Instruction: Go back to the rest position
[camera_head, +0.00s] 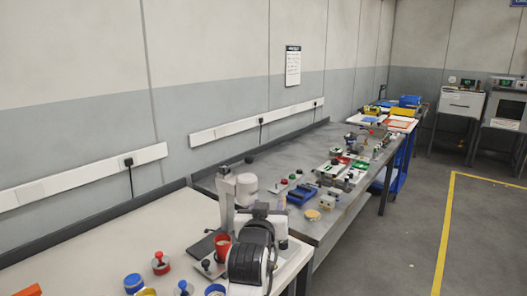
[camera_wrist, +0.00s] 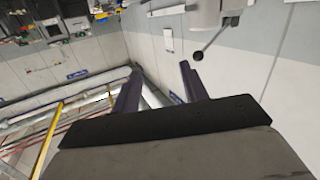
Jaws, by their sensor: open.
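My gripper (camera_wrist: 160,70) shows in the wrist view as two dark fingers standing well apart, with nothing between them. The wrist view is turned over, with the benches at the top and the wall and floor tilted. A pale machine part with a black-knobbed lever (camera_wrist: 198,54) shows beyond the right finger. In the head view, I cannot make out my fingers.
A grey bench (camera_head: 330,228) beyond carries blue trays (camera_head: 301,194) and parts. The floor at right is open, with a yellow line (camera_head: 444,235).

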